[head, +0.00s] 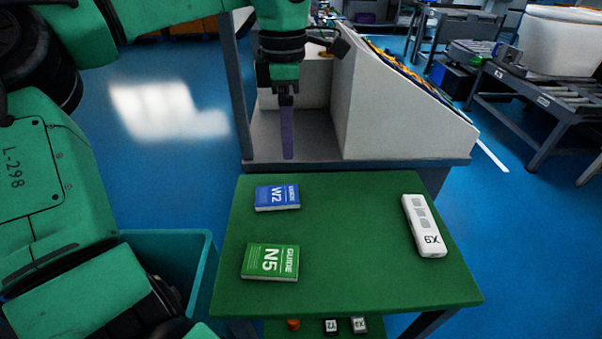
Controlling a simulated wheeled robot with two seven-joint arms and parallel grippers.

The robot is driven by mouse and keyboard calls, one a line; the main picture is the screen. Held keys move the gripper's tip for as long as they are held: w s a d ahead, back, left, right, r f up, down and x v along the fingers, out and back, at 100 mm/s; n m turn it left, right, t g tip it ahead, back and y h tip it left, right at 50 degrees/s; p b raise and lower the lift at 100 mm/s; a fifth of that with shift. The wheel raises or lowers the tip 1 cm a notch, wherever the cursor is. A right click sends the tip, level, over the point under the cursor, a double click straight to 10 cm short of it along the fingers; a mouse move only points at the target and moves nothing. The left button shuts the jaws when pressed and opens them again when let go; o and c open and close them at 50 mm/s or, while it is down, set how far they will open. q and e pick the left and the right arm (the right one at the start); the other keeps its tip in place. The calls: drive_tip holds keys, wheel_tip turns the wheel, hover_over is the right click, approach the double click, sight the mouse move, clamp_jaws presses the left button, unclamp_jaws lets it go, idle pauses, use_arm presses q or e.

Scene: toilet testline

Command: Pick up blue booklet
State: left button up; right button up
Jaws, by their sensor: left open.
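The blue booklet (277,197), marked W2, lies flat on the green table (345,240) near its far left corner. My left gripper (288,140) points down above and beyond the booklet, over the grey bench behind the table. It is open and empty, seen edge-on, with its fingers apart from the booklet. My right gripper does not show in the head view.
A white X9 box (424,226) lies at the table's right. A teal bin (190,255) stands left of the table. The table's middle is clear.

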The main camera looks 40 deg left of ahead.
sight(287, 194)
use_arm(q)
drive_tip(key=f, duration=0.4)
drive_tip(key=f+b, duration=0.1)
drive_tip(key=f, duration=0.4)
drive_tip(key=s+f, duration=0.1)
drive_tip(key=f, duration=0.3)
drive_tip(key=shift+a+f, duration=0.1)
drive_tip(key=shift+f, duration=0.15)
drive_tip(key=shift+w+f, duration=0.15)
drive_tip(key=shift+f, duration=0.25)
drive_tip(key=shift+r, duration=0.1)
drive_tip(key=c, duration=1.3)
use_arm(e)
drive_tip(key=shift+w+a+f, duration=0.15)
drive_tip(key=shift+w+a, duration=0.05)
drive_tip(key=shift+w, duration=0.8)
use_arm(q)
drive_tip(key=shift+r, duration=0.1)
